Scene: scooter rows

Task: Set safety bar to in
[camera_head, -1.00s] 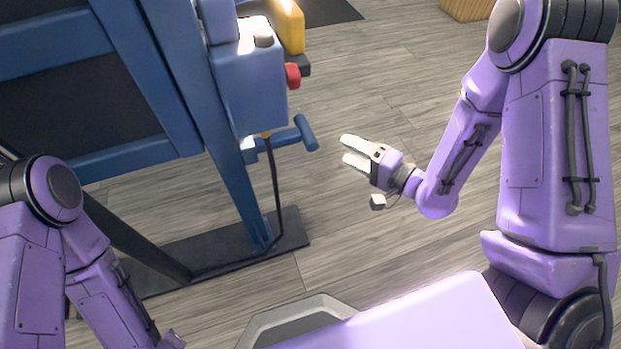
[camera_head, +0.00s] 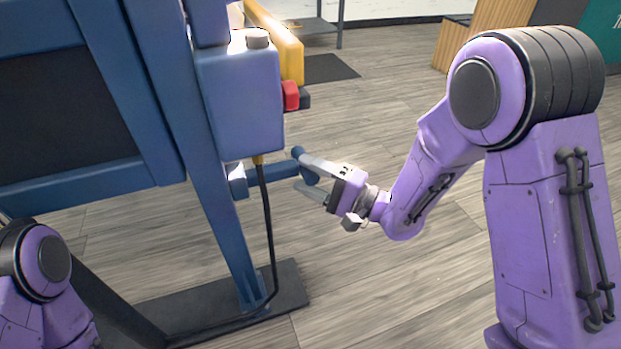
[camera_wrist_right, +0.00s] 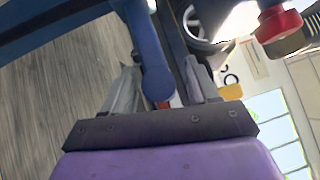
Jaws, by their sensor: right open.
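A blue bar (camera_head: 268,174) with a rounded cross handle (camera_head: 304,163) at its end sticks out to the right, low on the blue frame; it looks like the safety bar. My right gripper (camera_head: 299,172) is open at the handle, its fingers partly covering it. In the right wrist view, the blue handle (camera_wrist_right: 158,82) lies between the two open fingers of my gripper (camera_wrist_right: 163,82). I cannot tell whether the fingers touch it. My left gripper is not in view; only part of that arm shows at lower left.
A black cable (camera_head: 268,225) hangs to the dark base plate (camera_head: 285,285).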

